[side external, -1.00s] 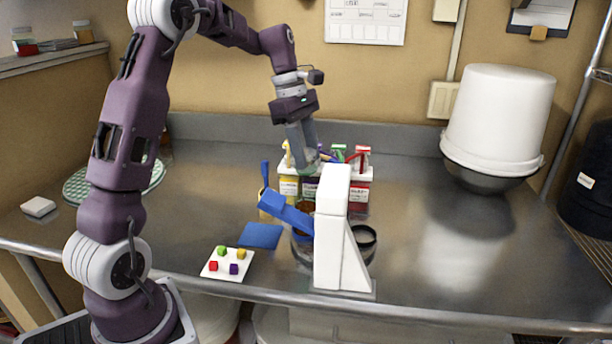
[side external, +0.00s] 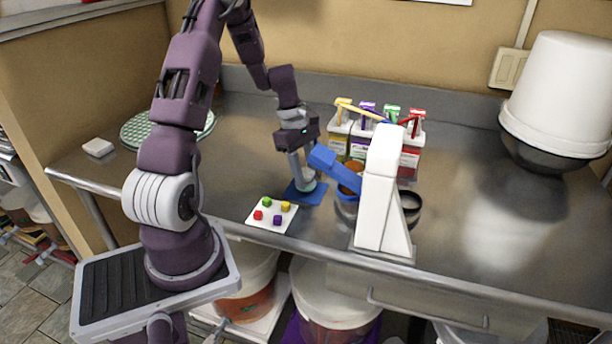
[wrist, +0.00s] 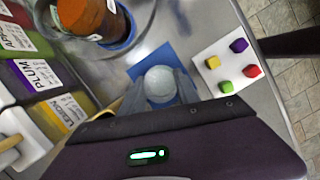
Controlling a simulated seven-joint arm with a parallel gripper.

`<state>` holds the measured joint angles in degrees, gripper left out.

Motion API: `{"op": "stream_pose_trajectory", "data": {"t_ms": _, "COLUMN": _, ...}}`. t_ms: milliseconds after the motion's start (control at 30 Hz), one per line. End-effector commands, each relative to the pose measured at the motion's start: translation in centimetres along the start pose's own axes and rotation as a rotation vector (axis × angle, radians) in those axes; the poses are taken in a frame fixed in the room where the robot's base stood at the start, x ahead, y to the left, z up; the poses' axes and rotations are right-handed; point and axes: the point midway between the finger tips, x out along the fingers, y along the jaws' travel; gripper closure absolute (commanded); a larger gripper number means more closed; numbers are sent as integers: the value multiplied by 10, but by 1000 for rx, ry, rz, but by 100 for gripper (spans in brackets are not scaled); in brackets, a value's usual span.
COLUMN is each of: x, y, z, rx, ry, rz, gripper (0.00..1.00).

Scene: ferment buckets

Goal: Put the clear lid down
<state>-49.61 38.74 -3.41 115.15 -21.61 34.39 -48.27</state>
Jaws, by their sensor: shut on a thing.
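The clear lid (wrist: 160,80) is a round, greyish, see-through disc between my fingertips in the wrist view. My gripper (side external: 304,175) is shut on it, and the fingers point down. In the side view the lid (side external: 308,185) shows at the fingertips, low over the blue mat (side external: 296,197). I cannot tell whether the lid touches the mat. The mat (wrist: 143,67) also shows behind the lid in the wrist view, partly hidden by it and the fingers.
A white card (side external: 260,221) with coloured cubes lies beside the mat. A white stand (side external: 383,195) with a blue arm (side external: 334,167) is to the right, near an amber jar (wrist: 115,22). Labelled containers (side external: 357,148) stand behind. A white bucket (side external: 558,95) is far right.

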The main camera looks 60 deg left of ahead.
Motion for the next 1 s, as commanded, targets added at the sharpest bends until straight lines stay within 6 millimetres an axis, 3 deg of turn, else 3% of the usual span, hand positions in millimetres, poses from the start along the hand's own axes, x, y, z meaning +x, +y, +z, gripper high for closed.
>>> {"op": "stream_pose_trajectory", "data": {"t_ms": 367, "x": 9, "y": 0, "z": -2, "rx": 0, "ry": 0, "rz": 0, "gripper": 100}}
{"op": "stream_pose_trajectory", "data": {"t_ms": 400, "x": 9, "y": 0, "z": -2, "rx": 0, "ry": 1, "rz": 1, "gripper": 58}}
{"op": "stream_pose_trajectory", "data": {"t_ms": 500, "x": 9, "y": 0, "z": -2, "rx": 0, "ry": 1, "rz": 1, "gripper": 40}}
{"op": "stream_pose_trajectory", "data": {"t_ms": 833, "x": 6, "y": 1, "z": -2, "rx": 0, "ry": 1, "rz": 2, "gripper": 40}}
{"op": "stream_pose_trajectory", "data": {"t_ms": 1000, "x": -31, "y": 2, "z": -2, "rx": 2, "ry": 5, "rz": 7, "gripper": 40}}
